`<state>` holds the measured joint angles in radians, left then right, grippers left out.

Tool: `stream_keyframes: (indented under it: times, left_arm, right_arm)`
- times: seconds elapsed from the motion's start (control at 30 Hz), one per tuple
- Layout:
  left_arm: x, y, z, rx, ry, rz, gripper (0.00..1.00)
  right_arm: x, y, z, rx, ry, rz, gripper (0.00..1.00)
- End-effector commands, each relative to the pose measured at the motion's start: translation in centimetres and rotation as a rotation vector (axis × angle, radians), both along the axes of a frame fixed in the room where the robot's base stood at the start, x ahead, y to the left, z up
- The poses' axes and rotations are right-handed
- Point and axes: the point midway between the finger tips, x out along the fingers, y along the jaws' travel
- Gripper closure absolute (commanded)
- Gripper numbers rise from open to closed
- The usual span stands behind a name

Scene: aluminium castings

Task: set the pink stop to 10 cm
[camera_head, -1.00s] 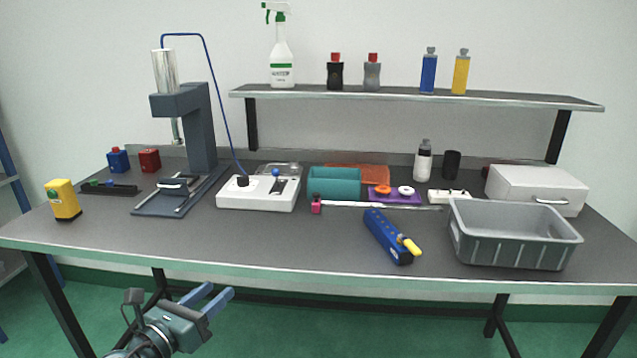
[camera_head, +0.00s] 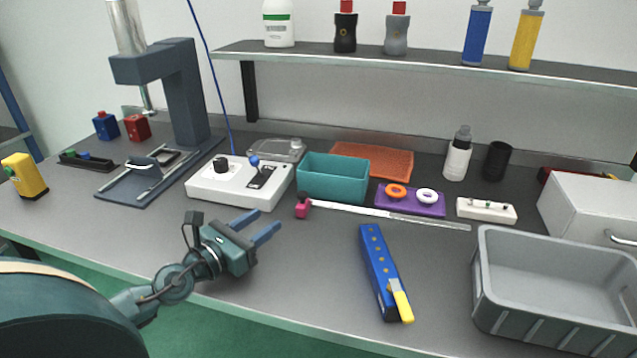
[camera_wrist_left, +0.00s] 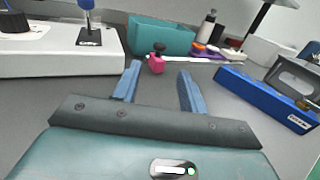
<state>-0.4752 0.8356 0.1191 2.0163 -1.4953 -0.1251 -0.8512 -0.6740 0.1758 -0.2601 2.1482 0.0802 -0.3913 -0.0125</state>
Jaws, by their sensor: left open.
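The pink stop (camera_head: 303,206) sits at the left end of a pale metal ruler (camera_head: 390,214) lying on the table. In the left wrist view the pink stop (camera_wrist_left: 156,63) shows ahead, between the fingertips in the picture, with a dark knob on top. My left gripper (camera_head: 262,226) is open and empty over the table's front part, pointing toward the stop and left of it, apart from it. Its blue fingers also show in the left wrist view (camera_wrist_left: 160,85). The ruler's markings are too small to read. My right gripper is not seen.
A white control box (camera_head: 240,184) stands left of the stop, and a teal bin (camera_head: 332,178) behind it. A blue bar with a yellow handle (camera_head: 383,270) lies to the right, near a grey crate (camera_head: 560,270). Table between gripper and stop is clear.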

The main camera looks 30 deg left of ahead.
Motion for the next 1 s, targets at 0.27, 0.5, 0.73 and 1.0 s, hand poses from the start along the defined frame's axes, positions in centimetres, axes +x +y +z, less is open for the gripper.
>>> stream_keyframes:
  times: [0.27, 0.5, 0.73, 1.0]
  left_arm:
    - [1.7, -0.2, 0.4, -0.003, -0.004, 0.001, 0.57]
    - [5.2, -0.8, 0.4, -0.002, -0.004, 0.001, 0.57]
    - [9.1, -1.4, 0.2, -0.003, -0.004, 0.002, 0.57]
    - [12.3, -1.9, 0.0, -0.001, -0.001, 0.001, 0.57]
  right_arm:
    - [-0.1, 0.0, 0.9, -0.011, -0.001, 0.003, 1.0]
    - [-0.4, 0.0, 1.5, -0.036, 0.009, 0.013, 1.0]
    - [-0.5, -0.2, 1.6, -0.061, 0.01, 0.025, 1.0]
    - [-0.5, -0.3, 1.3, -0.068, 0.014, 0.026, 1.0]
